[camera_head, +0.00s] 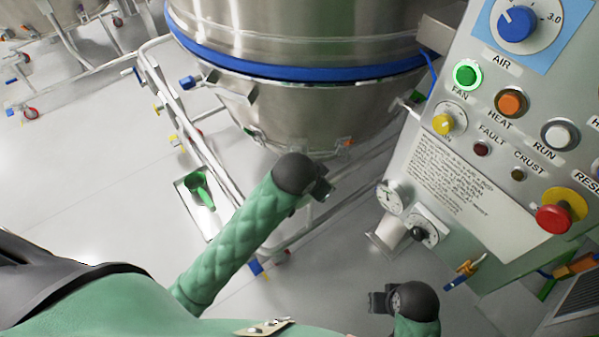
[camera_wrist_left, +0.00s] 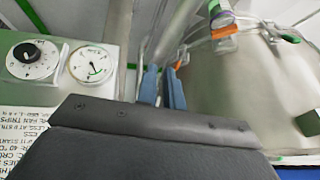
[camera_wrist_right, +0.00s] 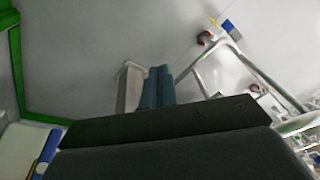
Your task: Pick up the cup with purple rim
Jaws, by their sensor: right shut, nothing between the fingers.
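I cannot make out a cup with a purple rim in any view. A small clear item with a green top (camera_wrist_left: 220,20) shows at the upper edge of the left wrist view, too small and cut off to identify. My left gripper (camera_head: 323,190) is below the steel vessel; in the left wrist view its blue fingers (camera_wrist_left: 163,85) stand slightly apart with nothing seen between them. My right gripper (camera_head: 378,302) is low, near the control panel; in the right wrist view its fingers (camera_wrist_right: 159,86) are together and empty.
A large steel vessel (camera_head: 300,45) with a blue band stands ahead on a tubular frame (camera_head: 185,125). A control panel (camera_head: 490,175) fills the right side. A green scoop (camera_head: 200,188) lies on a tray (camera_head: 188,205) at left.

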